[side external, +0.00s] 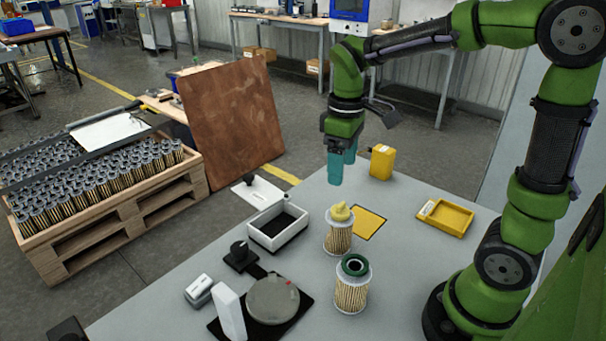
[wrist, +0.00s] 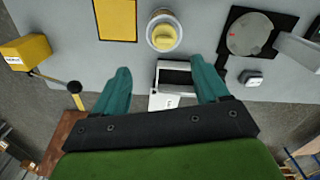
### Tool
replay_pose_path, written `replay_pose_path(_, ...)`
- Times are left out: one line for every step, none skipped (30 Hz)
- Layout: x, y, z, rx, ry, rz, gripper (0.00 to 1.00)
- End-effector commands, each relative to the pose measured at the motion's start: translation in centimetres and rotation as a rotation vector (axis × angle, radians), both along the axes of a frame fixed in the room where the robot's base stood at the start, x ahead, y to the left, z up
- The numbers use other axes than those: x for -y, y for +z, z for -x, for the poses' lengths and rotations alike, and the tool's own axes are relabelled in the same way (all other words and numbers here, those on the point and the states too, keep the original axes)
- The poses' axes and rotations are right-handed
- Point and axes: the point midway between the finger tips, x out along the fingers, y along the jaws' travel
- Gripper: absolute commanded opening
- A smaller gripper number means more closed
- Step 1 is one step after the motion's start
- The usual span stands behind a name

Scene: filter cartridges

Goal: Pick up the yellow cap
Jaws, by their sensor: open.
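The yellow cap (side external: 340,212) sits on top of a pleated filter cartridge (side external: 338,238) near the middle of the table. In the wrist view the cap (wrist: 163,33) shows from above, at the top centre, beyond my fingertips. My gripper (side external: 342,172) has teal fingers that are apart with nothing held. It hangs above the table's far side, behind the cap in the side view and clear of it. In the wrist view the open fingers (wrist: 160,70) spread either side of a white tray far below.
A second cartridge with a green top (side external: 352,265) stands in front of the capped one. A yellow mat (side external: 370,222), yellow box (side external: 382,163), yellow tray (side external: 447,230), white tray (side external: 302,236) and grey disc (side external: 272,300) are also on the table.

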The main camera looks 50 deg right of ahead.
Motion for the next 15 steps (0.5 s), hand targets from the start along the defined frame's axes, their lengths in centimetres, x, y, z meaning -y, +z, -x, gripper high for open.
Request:
replay_pose_path(0.0, -1.2, 0.1, -0.005, 0.0, -0.001, 0.74)
replay_pose_path(0.0, -1.8, 0.1, -0.005, -0.001, -0.001, 0.74)
replay_pose_path(0.0, -2.5, 0.1, -0.004, -0.001, -0.001, 0.74)
replay_pose_path(0.0, -3.0, 0.1, -0.004, 0.0, -0.001, 0.74)
replay_pose_path(0.0, -3.4, 0.1, -0.004, -0.001, 0.0, 0.74)
replay_pose_path(0.0, -3.8, 0.1, -0.002, -0.002, 0.0, 0.74)
replay_pose_path(0.0, -4.1, 0.0, -0.001, -0.001, -0.001, 0.74)
replay_pose_path(0.0, -4.4, 0.1, -0.001, -0.001, -0.001, 0.74)
replay_pose_path(-0.1, -4.6, 0.1, -0.001, -0.002, -0.001, 0.74)
replay_pose_path(0.0, -4.7, 0.1, 0.0, -0.001, -0.001, 0.74)
replay_pose_path(-0.1, -4.9, 0.1, 0.0, -0.001, 0.0, 0.74)
replay_pose_path(-0.1, -5.1, 0.1, -0.001, -0.001, -0.001, 0.74)
replay_pose_path(-0.2, -5.4, 0.2, -0.001, -0.001, -0.001, 0.74)
replay_pose_path(-0.3, -5.8, 0.2, -0.001, -0.001, -0.001, 0.74)
replay_pose_path(-0.4, -6.4, 0.4, -0.003, 0.0, -0.001, 0.74)
